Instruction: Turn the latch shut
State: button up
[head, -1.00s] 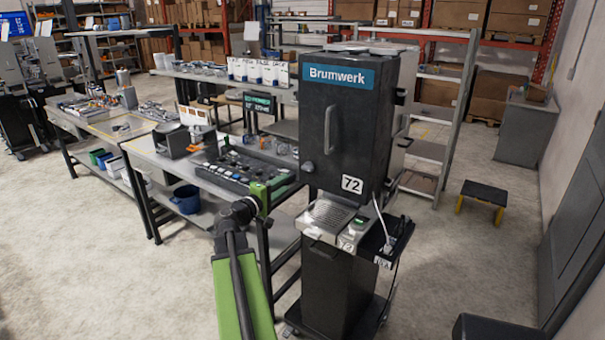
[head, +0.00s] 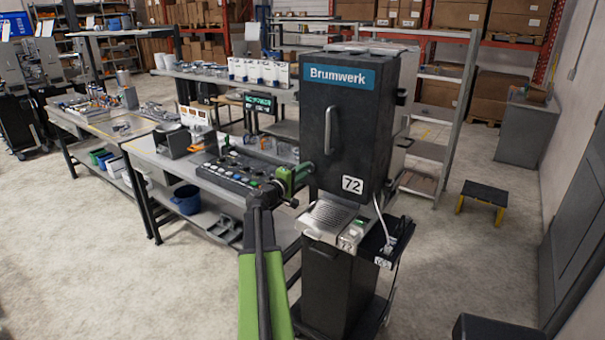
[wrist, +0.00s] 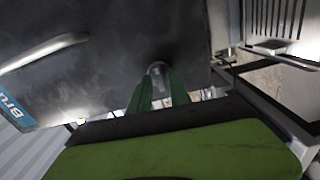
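The latch is a small grey knob (wrist: 157,70) on the dark door of the Brumwerk cabinet (head: 345,110), below and left of the door handle. In the wrist view, my gripper (wrist: 160,82) has its two green fingers apart, with the latch between or just beyond their tips. I cannot tell whether the fingers touch it. In the head view, my gripper (head: 303,172) is at the door's lower left and largely hides the latch.
The vertical handle (head: 328,130) is above the latch. A metal drip tray (head: 327,216) juts out below the door. A workbench (head: 165,160) with a button panel (head: 238,174) stands close on the left. Open floor lies to the right, with a small step stool (head: 485,195).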

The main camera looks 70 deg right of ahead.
grip_shut()
jog(key=shift+n, duration=0.5)
jog(key=shift+o, duration=1.6)
grip_release()
jog(key=v, duration=1.7)
jog(key=shift+a, duration=0.3)
jog(key=shift+w, duration=0.15)
